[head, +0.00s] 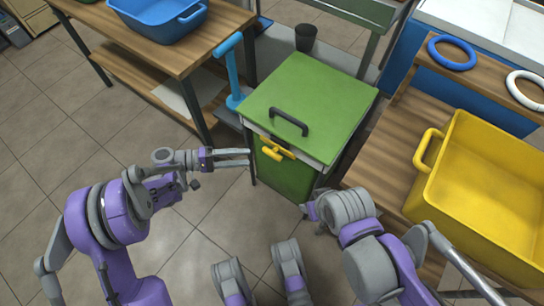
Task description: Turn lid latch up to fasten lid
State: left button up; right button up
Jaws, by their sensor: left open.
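A green lid (310,95) with a black handle (288,122) lies flat on a green box (285,178), and it looks closed. A yellow latch (277,151) sits on the front of the box, just below the lid's front edge. My left gripper (249,158) is open and empty. Its two fingers point right, toward the latch, and their tips appear just left of it, apart from it. My right arm's wrist is in front of the box at the lower right. Its fingers (310,211) are too small and partly hidden to read.
A blue lever (231,70) stands left of the box. A wooden table (150,45) with a blue bin (160,14) is at the upper left. A yellow bin (487,185) and blue and white rings (452,53) rest on wooden surfaces at right. Floor is free at left.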

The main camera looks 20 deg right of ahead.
aim_at(274, 155)
pick_arm(q)
jog(key=d, duration=0.3)
jog(key=s+d+f+b, duration=0.1)
jog(key=d, duration=0.3)
jog(key=d+b, duration=0.1)
jog(key=d, duration=0.2)
jog(key=shift+s+d+f, duration=0.2)
grip_shut()
